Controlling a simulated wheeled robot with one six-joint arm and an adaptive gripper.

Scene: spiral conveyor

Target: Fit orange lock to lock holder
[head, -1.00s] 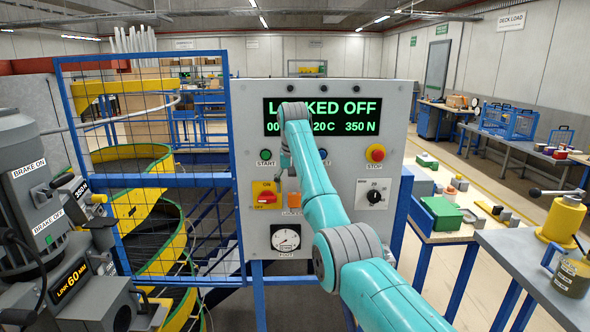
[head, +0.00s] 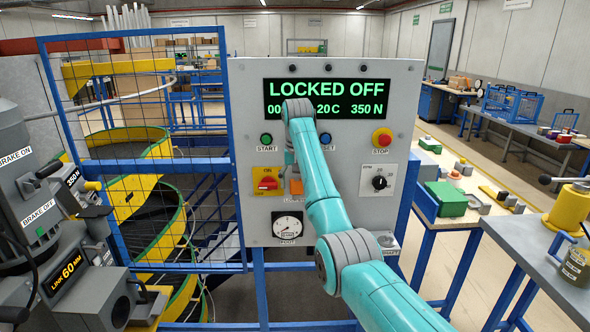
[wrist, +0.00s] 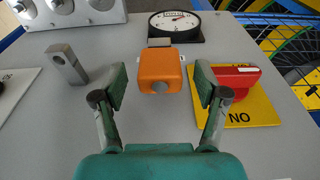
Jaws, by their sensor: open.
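The orange lock (wrist: 160,72) sits at the panel face, in the middle of the wrist view, with white parts showing beside it. In the head view a bit of it (head: 296,187) shows beside my arm. My gripper (wrist: 160,86) is open, with one finger on either side of the lock and a gap to each. I cannot tell how far its fingertips are from the panel. A grey tab with a hole (wrist: 67,64) stands out from the panel, left of the lock in the wrist view; I cannot tell whether it is the lock holder.
A red rotary handle (wrist: 234,78) on a yellow plate lies close to the right finger in the wrist view. A round gauge (wrist: 174,23) is beyond the lock. The display (head: 325,99) reads LOCKED OFF. Machinery (head: 60,240) stands at the left, benches (head: 530,255) at the right.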

